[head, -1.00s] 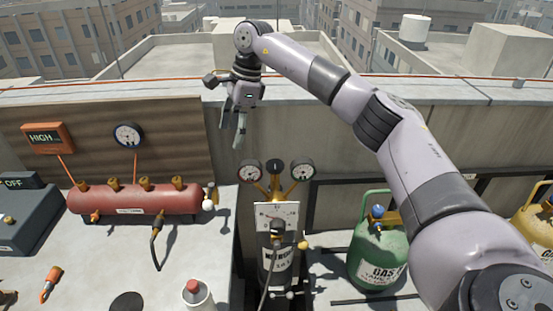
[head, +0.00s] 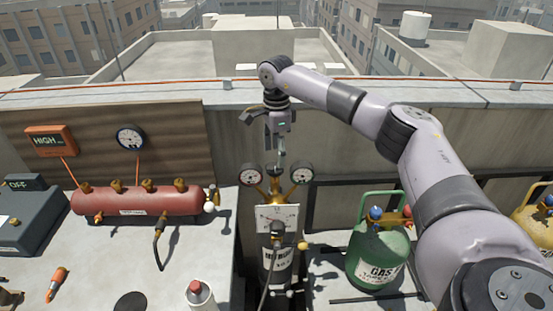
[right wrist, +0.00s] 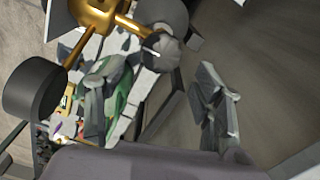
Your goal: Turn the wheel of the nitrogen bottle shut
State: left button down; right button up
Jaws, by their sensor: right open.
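The nitrogen bottle (head: 281,262) stands upright in the gap between the benches, dark with a white label. A brass regulator with two round gauges tops it, above a white plate (head: 278,217). My right gripper (head: 276,154) points down just above the regulator, between the gauges. It covers the small dark wheel in the head view. In the right wrist view, a dark round knob with a white mark (right wrist: 162,51), apparently the wheel, lies near the gap between my open, empty fingers (right wrist: 155,88). I cannot tell if they touch it. My left gripper is out of view.
A red manifold (head: 140,199) with brass valves lies on the left bench. A bottle with a red cap (head: 199,295) stands at that bench's front. A green gas cylinder (head: 376,254) stands to the right. The parapet wall (head: 360,130) rises behind.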

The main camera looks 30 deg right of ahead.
aim_at(275, 169)
jog(key=shift+f+p, duration=0.35)
jog(key=shift+f, duration=1.75)
jog(key=shift+c, duration=0.2)
jog(key=c, duration=1.1)
